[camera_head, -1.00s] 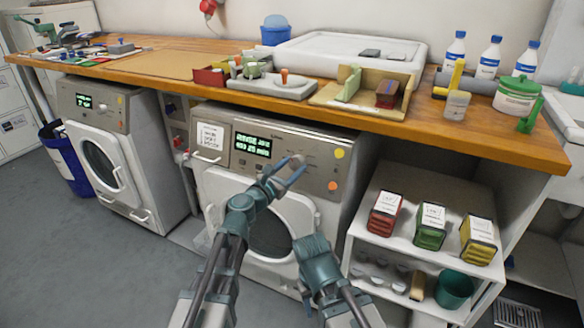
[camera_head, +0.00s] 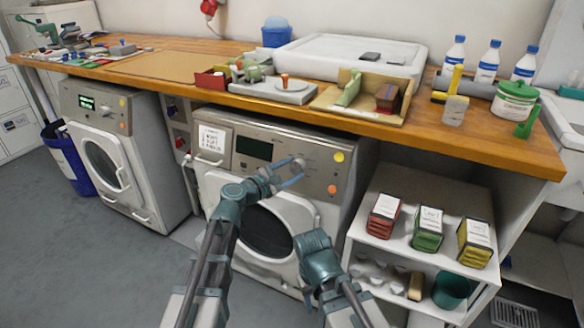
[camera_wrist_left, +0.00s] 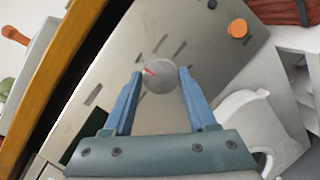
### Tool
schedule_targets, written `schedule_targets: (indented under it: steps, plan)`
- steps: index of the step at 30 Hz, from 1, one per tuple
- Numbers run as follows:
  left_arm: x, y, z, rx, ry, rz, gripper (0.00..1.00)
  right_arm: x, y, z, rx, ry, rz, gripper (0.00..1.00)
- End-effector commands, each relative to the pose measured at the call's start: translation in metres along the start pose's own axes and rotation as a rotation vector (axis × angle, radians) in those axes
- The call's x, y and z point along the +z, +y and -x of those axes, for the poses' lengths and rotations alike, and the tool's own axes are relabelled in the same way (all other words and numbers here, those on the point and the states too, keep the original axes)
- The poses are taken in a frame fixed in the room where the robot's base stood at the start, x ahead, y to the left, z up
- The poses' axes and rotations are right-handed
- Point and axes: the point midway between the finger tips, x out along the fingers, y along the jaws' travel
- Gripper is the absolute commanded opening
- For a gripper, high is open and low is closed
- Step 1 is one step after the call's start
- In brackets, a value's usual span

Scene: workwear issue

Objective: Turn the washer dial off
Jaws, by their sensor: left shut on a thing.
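The middle washer (camera_head: 325,141) has a silver control panel with a dark display (camera_head: 254,148) and a round grey dial (camera_head: 299,162). My left gripper (camera_head: 294,174) is at the dial. In the left wrist view its two blue fingers stand on either side of the dial (camera_wrist_left: 159,77), shut on it. The dial's red mark points to the upper left in that view. My right arm is folded low in front of the washer door, and its gripper fingers cannot be made out.
An orange button (camera_head: 332,190) and a yellow button (camera_head: 339,157) sit right of the dial. The wooden counter (camera_head: 400,123) overhangs the panel. A second washer (camera_head: 100,150) with a lit display stands left. A shelf with coloured boxes (camera_head: 428,230) stands right.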

Motion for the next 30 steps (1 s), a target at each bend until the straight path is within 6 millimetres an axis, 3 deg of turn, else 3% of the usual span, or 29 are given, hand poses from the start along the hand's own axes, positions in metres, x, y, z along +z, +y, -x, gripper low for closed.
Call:
schedule_targets:
  steps: [10,27,28,30]
  plan:
    - [0.0009,0.0013,0.0001,-0.046,0.007,-0.135,0.02,0.0006,0.0006,0.0097,-0.002,0.0,-0.001,0.5]
    - [0.0004,0.0002,0.0002,-0.055,0.009,-0.163,0.02,0.0006,0.0006,0.0106,-0.002,0.0,0.0,0.5]
    - [0.0004,0.0002,0.0002,-0.055,0.009,-0.163,0.61,0.0006,0.0006,0.0106,-0.002,0.0,0.0,0.5]
    - [0.0004,0.0003,0.0002,-0.055,0.009,-0.163,0.73,0.0006,0.0006,0.0106,-0.002,0.0,0.0,0.5]
